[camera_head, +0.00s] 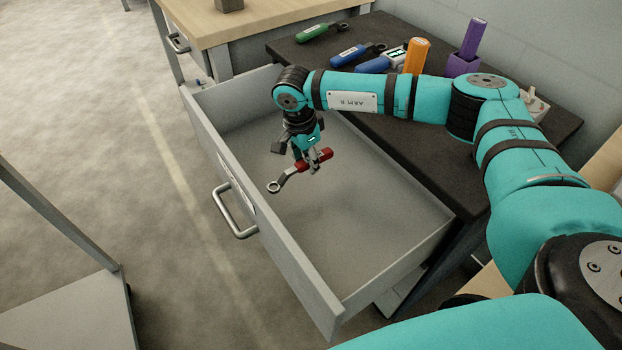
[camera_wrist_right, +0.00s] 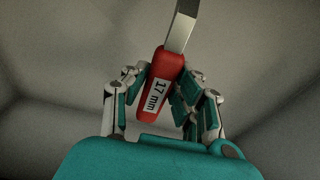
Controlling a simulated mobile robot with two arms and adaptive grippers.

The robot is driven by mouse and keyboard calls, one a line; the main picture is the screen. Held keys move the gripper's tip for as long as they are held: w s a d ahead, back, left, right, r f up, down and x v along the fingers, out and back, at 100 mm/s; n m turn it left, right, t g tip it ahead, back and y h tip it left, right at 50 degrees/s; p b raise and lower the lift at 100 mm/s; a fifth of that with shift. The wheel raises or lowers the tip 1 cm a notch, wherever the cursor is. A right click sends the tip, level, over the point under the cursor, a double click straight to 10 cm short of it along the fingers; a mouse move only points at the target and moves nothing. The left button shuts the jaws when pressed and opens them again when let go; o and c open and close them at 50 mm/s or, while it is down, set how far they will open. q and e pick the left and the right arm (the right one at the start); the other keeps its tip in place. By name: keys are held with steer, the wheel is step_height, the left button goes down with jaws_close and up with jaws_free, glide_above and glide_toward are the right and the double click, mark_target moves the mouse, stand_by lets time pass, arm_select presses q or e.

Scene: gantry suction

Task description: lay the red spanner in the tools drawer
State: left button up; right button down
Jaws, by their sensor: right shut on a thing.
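The red spanner (camera_head: 313,164) has a red handle and a grey ring end that points to the lower left in the head view. In the right wrist view the spanner (camera_wrist_right: 163,90) shows a "17 mm" label on its handle. My right gripper (camera_head: 307,162) is shut on the red handle and holds it over the open drawer (camera_head: 368,228). In the right wrist view the fingers of my right gripper (camera_wrist_right: 165,95) lie on both sides of the handle. The drawer is grey, pulled out, and its visible floor is bare. My left gripper is not in view.
A dark worktop (camera_head: 420,150) beside the drawer bears a green-handled tool (camera_head: 314,31), a blue-handled tool (camera_head: 350,54), an orange item (camera_head: 417,55) and a purple holder (camera_head: 464,62). A wooden bench (camera_head: 262,18) stands behind. The drawer handle (camera_head: 236,215) juts out.

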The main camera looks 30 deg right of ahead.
step_height(320, 180, down, 6)
steer(key=shift+r+b, duration=0.15)
steer(key=shift+b, duration=0.15)
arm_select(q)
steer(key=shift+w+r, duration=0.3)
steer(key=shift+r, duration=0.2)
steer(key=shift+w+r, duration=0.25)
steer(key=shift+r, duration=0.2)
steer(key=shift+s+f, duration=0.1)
arm_select(e)
steer(key=shift+f, duration=0.2)
steer(key=c, duration=1.4)
jaws_free()
steer(key=shift+c, duration=0.2)
steer(key=o, duration=0.4)
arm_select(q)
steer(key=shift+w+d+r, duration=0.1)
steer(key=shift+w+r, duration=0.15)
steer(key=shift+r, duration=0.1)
arm_select(e)
steer(key=shift+r, duration=0.15)
